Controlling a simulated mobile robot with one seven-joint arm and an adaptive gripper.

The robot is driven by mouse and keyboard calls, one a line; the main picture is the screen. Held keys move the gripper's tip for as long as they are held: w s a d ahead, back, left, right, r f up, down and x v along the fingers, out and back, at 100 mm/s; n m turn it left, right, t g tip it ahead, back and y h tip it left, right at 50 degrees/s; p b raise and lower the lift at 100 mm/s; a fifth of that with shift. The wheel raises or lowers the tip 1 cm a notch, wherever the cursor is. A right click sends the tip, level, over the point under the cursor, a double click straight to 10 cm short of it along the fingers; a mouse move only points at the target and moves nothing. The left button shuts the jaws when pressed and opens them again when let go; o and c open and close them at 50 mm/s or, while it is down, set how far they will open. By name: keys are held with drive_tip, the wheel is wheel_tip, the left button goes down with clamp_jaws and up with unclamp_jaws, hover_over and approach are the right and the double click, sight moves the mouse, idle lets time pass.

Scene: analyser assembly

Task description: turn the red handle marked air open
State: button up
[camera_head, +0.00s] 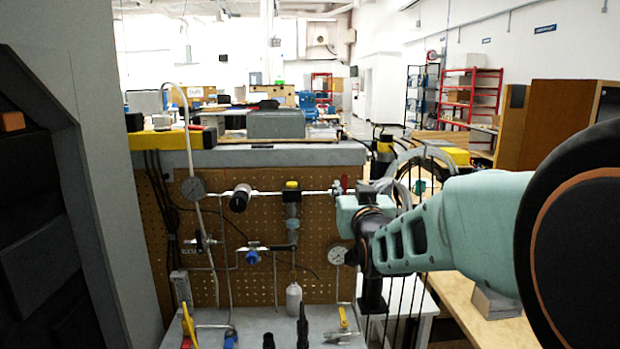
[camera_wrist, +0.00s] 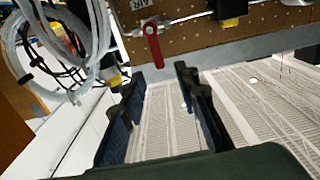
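The red handle (camera_wrist: 152,42) is near the top of the wrist view, beside a white label reading AIR (camera_wrist: 150,25). It is mounted on a silver pipe and lies across it, pointing down in that picture. A small red part of it also shows in the head view (camera_head: 344,183), just left of my arm. My gripper (camera_wrist: 160,78) has its two dark fingers apart with nothing between them. The fingertips are below the handle in the wrist view and do not appear to touch it. In the head view my arm hides most of the gripper.
A brown pegboard (camera_head: 265,215) carries pipes, gauges and valves, including a round gauge (camera_head: 338,255). Pale hoses (camera_wrist: 75,45) and dark cables hang close to the left of the handle in the wrist view. A grey ledge (camera_head: 250,157) runs along the pegboard's top.

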sight(344, 179)
drive_tip(key=w+p, duration=0.1)
drive_tip(key=w, duration=0.7)
drive_tip(key=shift+w, duration=0.15)
drive_tip(key=shift+c, duration=0.4)
clamp_jaws()
